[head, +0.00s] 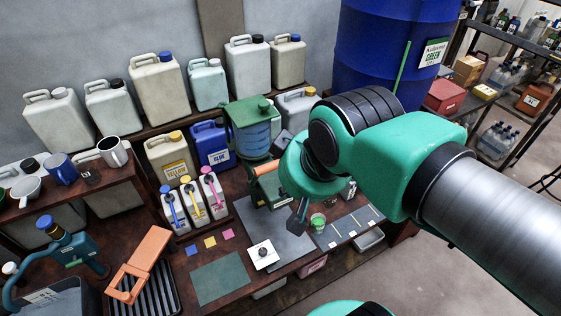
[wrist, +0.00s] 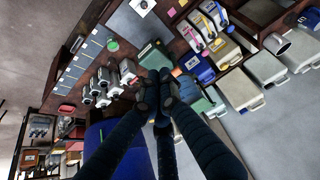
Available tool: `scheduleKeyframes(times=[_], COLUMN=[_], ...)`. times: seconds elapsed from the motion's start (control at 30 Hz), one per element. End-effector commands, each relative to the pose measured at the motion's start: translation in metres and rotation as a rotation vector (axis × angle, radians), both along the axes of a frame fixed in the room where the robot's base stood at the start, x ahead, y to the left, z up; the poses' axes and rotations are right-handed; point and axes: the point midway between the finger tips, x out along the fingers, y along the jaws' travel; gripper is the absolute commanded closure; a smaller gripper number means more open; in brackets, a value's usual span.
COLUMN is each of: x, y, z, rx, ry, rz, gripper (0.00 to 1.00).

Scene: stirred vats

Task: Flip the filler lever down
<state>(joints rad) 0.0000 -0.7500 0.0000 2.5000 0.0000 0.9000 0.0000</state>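The filler (head: 252,125) has a green top and a blue translucent tank. It stands at the back of the bench in the head view, left of my arm. An orange bar (head: 266,168) shows low on its front, partly behind my wrist; I cannot tell for sure whether it is the lever. In the wrist view a green body (wrist: 153,57) lies just beyond my fingertips, with a bit of orange beside them. My gripper (wrist: 158,92) has its dark fingers drawn together, with nothing seen between them. In the head view my wrist hides most of the gripper.
Jugs line the back shelf, with a yellow-labelled jug (head: 170,158) and a blue jug (head: 211,145) left of the filler. Small pump bottles (head: 193,200), a green cup (head: 318,221) and a white square (head: 263,254) stand on the bench. A blue drum (head: 385,45) rises behind my arm.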

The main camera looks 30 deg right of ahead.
Motion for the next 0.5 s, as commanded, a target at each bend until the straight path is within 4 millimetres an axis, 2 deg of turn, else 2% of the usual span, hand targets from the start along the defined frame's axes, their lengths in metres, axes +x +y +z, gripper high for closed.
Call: scheduleKeyframes(times=[0.27, 0.5], x=[0.005, 0.023], y=[-0.001, -0.004], z=[0.004, 0.014], rx=[-0.001, -0.007], ry=[0.010, 0.053], rz=[0.000, -0.002], gripper=[1.00, 1.00])
